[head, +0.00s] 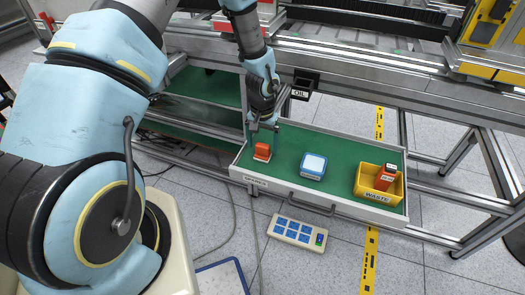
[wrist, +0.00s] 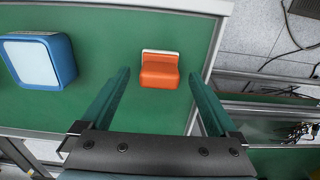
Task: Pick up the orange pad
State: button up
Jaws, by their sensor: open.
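The orange pad (head: 262,151) sits on the green drawer surface near its left end. In the wrist view the orange pad (wrist: 160,70) is a small orange block with a pale strip along its far edge. My gripper (head: 262,125) is above the drawer, close to the pad in the head view. In the wrist view my gripper (wrist: 158,90) is open, with one finger to each side of the pad and nothing held. The exact height gap to the pad cannot be told.
A blue box with a white top (head: 313,165) stands to the pad's right; it also shows in the wrist view (wrist: 38,62). A yellow waste bin (head: 364,187) holds a red item (head: 385,177). The drawer's front edge (head: 300,189) and frame rails surround the area. A keypad-like panel (head: 298,233) lies on the floor.

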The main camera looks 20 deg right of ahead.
jog(key=shift+f, duration=0.5)
jog(key=c, duration=1.5)
